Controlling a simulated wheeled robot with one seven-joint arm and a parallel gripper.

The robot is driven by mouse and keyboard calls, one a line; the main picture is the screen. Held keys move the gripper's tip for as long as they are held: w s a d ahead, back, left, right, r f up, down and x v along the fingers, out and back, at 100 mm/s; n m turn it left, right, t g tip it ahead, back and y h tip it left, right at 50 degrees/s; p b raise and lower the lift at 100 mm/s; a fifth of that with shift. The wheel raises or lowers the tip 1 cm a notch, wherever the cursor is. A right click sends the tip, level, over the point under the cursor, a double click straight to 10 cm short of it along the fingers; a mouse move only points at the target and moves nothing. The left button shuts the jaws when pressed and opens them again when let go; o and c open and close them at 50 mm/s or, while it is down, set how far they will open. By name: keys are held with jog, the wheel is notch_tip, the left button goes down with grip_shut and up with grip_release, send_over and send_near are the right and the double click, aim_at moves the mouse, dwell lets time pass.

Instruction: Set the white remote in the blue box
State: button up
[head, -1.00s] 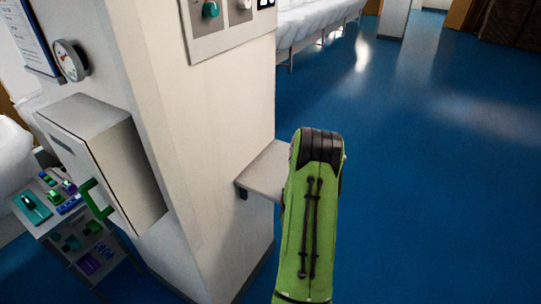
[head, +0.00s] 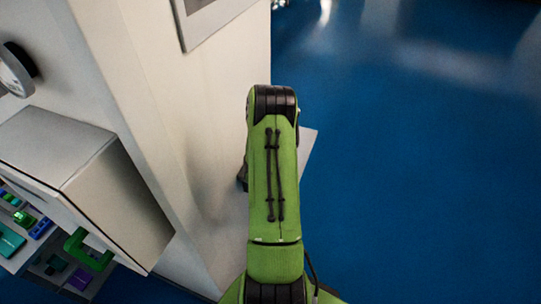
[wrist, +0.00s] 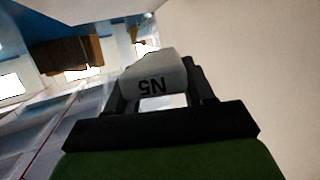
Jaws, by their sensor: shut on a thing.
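My gripper (wrist: 157,82) is shut on a pale, whitish block-like thing marked "N5" (wrist: 152,72), which I take to be the white remote. The letters appear upside down in the wrist view. I cannot make out a blue box for certain in either view.
A white pillar (head: 180,130) stands close left of my arm. A pale ledge (head: 307,146) is partly behind my arm. Blue floor (head: 430,180) at right is open.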

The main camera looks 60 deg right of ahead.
jog(key=f+b, duration=0.2)
jog(key=f, duration=0.1)
jog(key=f+b, duration=0.1)
jog(key=shift+w+f, duration=0.15)
jog(key=shift+w, duration=0.1)
jog(key=shift+w+d+f+b, duration=0.1)
jog(key=shift+w+f+b, duration=0.05)
jog(key=shift+f+b, duration=0.3)
notch_tip(320, 180, down, 3)
jog(key=b, duration=0.3)
jog(key=shift+f, duration=0.1)
jog(key=shift+r, duration=0.2)
jog(key=shift+f, duration=0.15)
jog(key=o, duration=1.1)
